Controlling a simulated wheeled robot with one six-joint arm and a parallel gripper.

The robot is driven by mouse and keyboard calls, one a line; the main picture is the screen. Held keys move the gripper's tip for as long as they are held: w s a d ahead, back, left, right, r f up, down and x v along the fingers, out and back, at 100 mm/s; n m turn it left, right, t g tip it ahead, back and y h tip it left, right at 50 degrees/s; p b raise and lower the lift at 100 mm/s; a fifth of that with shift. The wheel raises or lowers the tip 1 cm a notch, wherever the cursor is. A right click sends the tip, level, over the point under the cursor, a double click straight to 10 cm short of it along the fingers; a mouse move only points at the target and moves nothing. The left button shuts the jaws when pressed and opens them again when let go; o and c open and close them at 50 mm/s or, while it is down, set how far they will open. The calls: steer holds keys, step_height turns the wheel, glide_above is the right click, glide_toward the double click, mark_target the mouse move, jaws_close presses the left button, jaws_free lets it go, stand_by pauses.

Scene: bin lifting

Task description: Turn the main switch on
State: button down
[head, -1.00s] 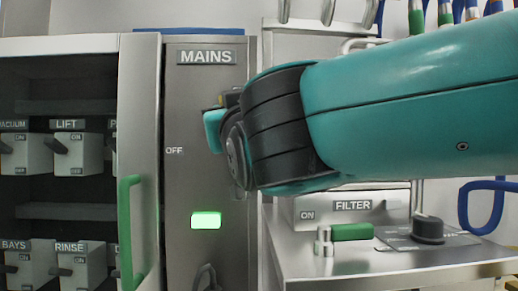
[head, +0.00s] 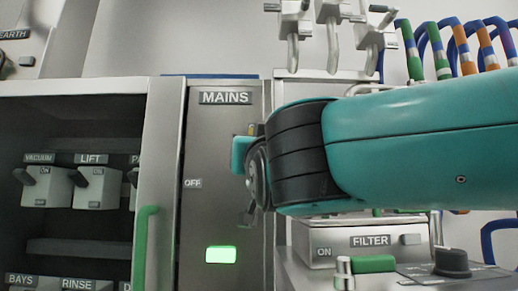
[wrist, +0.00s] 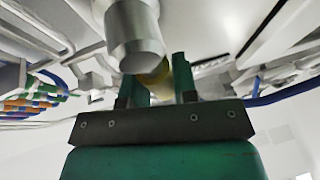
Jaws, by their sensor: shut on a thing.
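The mains switch panel (head: 225,125) is a grey upright panel labelled MAINS, left of centre in the head view. An OFF label (head: 193,183) shows on its left side, and a green light (head: 221,254) is lit below. My gripper is at the panel's right side; my dark wrist hides most of the switch handle there. In the wrist view my gripper (wrist: 160,78) is shut on a yellowish part between its teal fingers, seemingly the switch handle. A shiny metal cylinder (wrist: 135,40) stands right in front of it. The handle's exact angle cannot be told.
An open cabinet with small switches, including LIFT (head: 94,188), stands at the left, with a green door handle (head: 146,245). A FILTER box (head: 365,242) and a counter with a black knob (head: 452,262) are at the lower right, below my arm.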

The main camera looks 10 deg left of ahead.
steer(key=c, duration=0.9)
jaws_free()
steer(key=shift+w+f, duration=0.15)
steer(key=b+v, duration=1.4)
steer(key=v, duration=0.3)
steer(key=shift+s, duration=0.2)
